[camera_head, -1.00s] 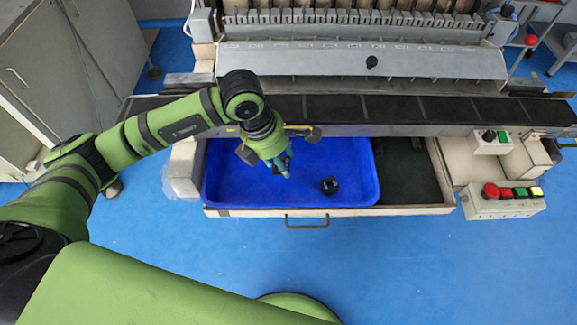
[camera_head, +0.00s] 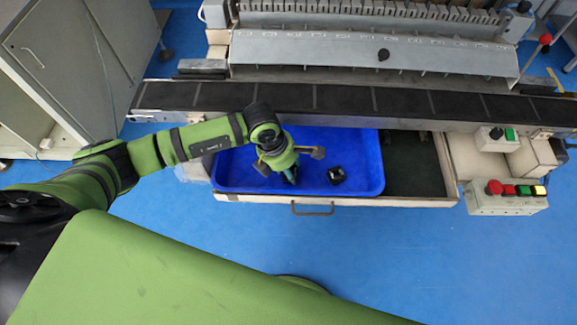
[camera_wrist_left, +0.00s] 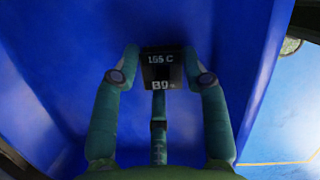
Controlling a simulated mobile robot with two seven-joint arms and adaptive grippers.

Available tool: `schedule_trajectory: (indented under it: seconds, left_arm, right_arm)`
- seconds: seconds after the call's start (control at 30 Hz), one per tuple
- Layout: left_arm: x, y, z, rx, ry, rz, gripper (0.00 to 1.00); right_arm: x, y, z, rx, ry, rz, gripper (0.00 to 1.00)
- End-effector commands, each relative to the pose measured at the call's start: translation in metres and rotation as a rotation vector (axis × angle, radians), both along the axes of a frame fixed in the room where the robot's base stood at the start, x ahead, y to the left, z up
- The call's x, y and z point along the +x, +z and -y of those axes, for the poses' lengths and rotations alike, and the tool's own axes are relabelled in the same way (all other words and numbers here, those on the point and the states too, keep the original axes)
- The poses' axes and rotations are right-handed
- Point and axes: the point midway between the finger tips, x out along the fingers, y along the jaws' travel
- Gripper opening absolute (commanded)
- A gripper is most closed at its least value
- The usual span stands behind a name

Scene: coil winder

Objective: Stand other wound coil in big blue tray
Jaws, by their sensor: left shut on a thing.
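The big blue tray (camera_head: 362,152) sits in the open drawer under the machine. One black wound coil (camera_head: 336,175) stands on the tray floor, right of the middle. My left gripper (camera_head: 290,178) reaches down into the tray, left of that coil. In the left wrist view my left gripper (camera_wrist_left: 160,75) is shut on a second black coil (camera_wrist_left: 158,68), with the lettering "155 C" on its top. The blue tray (camera_wrist_left: 60,50) lies beneath it. I cannot tell whether the held coil touches the tray floor. My right gripper is not in view.
The black conveyor strip (camera_head: 350,98) and the coil winder (camera_head: 370,52) stand behind the tray. The drawer's dark section (camera_head: 415,168) is right of the tray. A button box (camera_head: 508,198) stands at the right. Free tray floor lies around the standing coil.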

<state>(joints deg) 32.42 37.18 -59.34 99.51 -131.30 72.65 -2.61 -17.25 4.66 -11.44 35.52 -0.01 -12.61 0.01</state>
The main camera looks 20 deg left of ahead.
Motion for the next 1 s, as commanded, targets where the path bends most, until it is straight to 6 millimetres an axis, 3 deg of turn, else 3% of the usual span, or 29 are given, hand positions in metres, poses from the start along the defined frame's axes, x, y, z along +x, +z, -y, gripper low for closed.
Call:
schedule_trajectory:
  seconds: [0.07,0.1,0.13,0.6,1.0]
  left_arm:
    - [0.000,-0.004,0.000,0.000,0.000,0.000,0.28]
    - [0.000,-0.002,0.000,0.000,0.000,0.000,0.56]
    - [0.000,-0.002,0.000,0.000,0.000,0.000,0.68]
    - [0.000,0.006,-0.002,0.000,0.000,0.003,0.68]
    - [-0.009,0.082,-0.019,0.000,-0.001,0.007,0.68]
  right_arm:
    - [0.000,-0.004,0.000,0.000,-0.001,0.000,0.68]
    - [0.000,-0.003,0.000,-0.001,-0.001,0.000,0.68]
    - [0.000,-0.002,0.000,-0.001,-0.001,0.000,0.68]
    - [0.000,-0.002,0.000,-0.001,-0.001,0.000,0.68]
    - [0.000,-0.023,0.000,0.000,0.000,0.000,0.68]
